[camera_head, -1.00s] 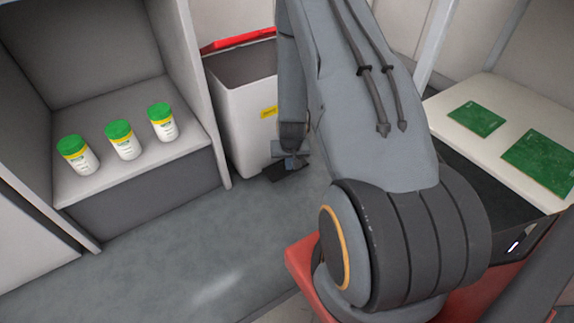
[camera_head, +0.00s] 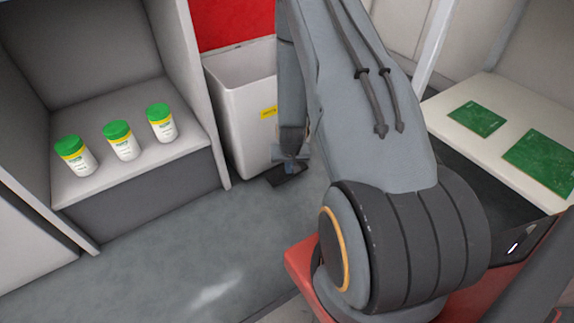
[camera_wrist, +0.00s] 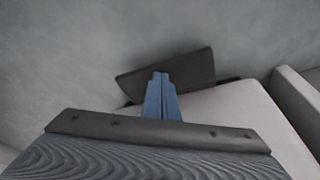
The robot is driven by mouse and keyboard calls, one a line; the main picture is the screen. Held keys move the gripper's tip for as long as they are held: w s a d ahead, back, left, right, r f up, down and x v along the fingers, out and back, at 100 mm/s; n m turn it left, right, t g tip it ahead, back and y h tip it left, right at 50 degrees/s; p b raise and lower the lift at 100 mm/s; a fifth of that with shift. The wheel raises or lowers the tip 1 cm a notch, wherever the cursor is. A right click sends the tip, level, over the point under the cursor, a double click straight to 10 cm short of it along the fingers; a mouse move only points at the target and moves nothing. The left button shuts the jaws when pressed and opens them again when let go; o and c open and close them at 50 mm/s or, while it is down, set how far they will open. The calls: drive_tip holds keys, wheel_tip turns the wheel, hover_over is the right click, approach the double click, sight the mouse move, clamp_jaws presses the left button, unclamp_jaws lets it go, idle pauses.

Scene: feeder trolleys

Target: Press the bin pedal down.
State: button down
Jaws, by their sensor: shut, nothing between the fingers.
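The white bin (camera_head: 240,125) with a yellow label stands beyond my arm, and part of it is behind the arm. Its red lid (camera_head: 233,22) is raised upright at the back, so the bin's mouth is open. The dark pedal (camera_head: 287,177) is a flat plate low at the bin's front, near the floor. My gripper (camera_head: 290,167) points down over the pedal, shut and empty. In the wrist view, the blue fingertips (camera_wrist: 160,74) overlap the dark pedal plate (camera_wrist: 195,68). The contact point itself is hidden, but the tips appear to be at the plate.
Several green-lidded tubs, one of them nearest the bin (camera_head: 161,123), stand in the grey-walled bay at left. Green boards (camera_head: 476,119) lie on a pale tabletop (camera_head: 449,104) at right. The grey floor (camera_head: 170,265) between is clear.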

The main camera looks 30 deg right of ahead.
wheel_tip(320, 180, up, 10)
drive_tip(key=p, duration=0.8)
drive_tip(key=shift+p, duration=0.35)
idle(1.1)
